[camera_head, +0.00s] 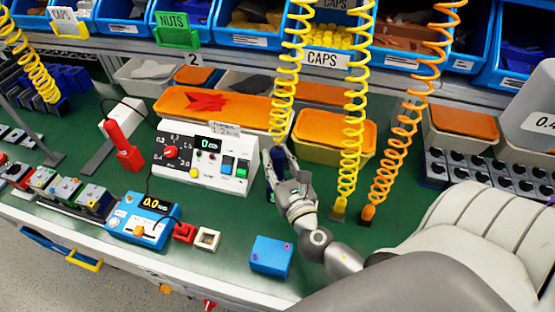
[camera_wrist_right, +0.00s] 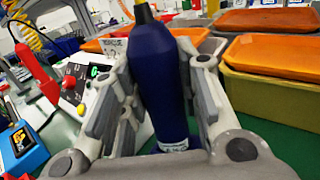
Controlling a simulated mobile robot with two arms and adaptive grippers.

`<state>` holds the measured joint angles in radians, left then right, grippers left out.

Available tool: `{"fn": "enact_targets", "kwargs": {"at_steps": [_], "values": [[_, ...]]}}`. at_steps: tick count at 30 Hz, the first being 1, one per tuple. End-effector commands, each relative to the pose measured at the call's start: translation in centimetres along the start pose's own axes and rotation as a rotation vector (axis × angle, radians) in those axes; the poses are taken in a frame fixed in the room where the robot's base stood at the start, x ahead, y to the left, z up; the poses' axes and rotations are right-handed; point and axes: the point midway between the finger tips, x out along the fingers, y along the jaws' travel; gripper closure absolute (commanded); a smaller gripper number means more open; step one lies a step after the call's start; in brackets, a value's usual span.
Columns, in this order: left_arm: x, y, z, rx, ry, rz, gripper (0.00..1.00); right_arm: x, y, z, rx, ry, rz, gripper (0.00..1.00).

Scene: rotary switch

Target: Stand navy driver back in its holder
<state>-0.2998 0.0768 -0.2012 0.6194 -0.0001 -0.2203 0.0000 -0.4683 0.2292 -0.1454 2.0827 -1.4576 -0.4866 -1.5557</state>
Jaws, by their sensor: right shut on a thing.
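The navy driver (camera_wrist_right: 155,75) is upright between the fingers of my right gripper (camera_wrist_right: 158,90), with a yellow tip at its top and a pale label low on its body. In the head view, my right gripper (camera_head: 279,172) is shut on the driver (camera_head: 279,153), just right of the white control box; the fingers hide much of it. A yellow coiled cord (camera_head: 288,90) comes down to the driver's top. I cannot make out an empty holder for it; the gripper hides part of the bench. My left gripper is not in view.
A red driver (camera_head: 117,137) stands left of the white control box (camera_head: 205,160). A second yellow coil (camera_head: 352,130) and an orange coil (camera_head: 395,150) hang right of my gripper. A blue block (camera_head: 271,256) sits in front. Bins with orange lids (camera_head: 335,135) stand behind.

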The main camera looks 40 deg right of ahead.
Motion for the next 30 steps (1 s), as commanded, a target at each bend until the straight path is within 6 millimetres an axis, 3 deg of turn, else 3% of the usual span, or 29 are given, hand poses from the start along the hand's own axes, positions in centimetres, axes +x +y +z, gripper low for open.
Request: {"fn": "enact_targets", "kwargs": {"at_steps": [30], "values": [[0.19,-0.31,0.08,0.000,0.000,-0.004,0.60,-0.09,0.01,-0.29,0.000,-0.003,0.000,1.00]]}}
